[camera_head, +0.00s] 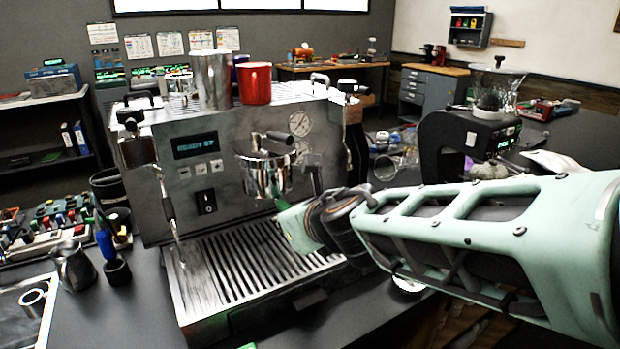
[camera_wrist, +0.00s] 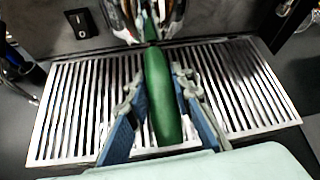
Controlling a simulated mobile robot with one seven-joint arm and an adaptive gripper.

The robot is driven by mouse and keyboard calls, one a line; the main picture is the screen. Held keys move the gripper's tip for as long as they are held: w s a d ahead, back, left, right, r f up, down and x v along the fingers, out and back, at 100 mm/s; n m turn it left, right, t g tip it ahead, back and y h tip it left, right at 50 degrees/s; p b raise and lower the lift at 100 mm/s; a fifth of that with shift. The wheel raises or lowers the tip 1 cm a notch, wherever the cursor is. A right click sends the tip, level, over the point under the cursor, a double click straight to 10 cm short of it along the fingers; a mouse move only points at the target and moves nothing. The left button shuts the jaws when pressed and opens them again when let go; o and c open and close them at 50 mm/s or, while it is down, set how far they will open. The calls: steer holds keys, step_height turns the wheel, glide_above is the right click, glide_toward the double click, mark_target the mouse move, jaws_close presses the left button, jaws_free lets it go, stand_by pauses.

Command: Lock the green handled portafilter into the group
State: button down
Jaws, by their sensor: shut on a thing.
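The green handle of the portafilter (camera_wrist: 160,95) runs down the middle of the wrist view, between the two fingers of my gripper (camera_wrist: 158,84). The gripper is shut on this handle. The handle points from the shiny metal at the top of the wrist view toward my palm. The chrome group (camera_head: 265,175) is on the machine's front. I cannot tell whether the portafilter is seated in it.
The espresso machine (camera_head: 215,135) stands on a dark counter. Its slatted drip tray (camera_head: 185,300) lies below the group. A steam wand (camera_head: 170,210) hangs at left. A red mug (camera_head: 254,83) and a metal cup (camera_head: 212,80) stand on top. A grinder (camera_head: 470,135) is at right.

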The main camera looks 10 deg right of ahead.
steer(key=shift+r, duration=0.2)
steer(key=c, duration=1.7)
jaws_free()
steer(key=shift+o, duration=0.4)
steer(key=shift+f, duration=0.15)
steer(key=shift+s, duration=0.15)
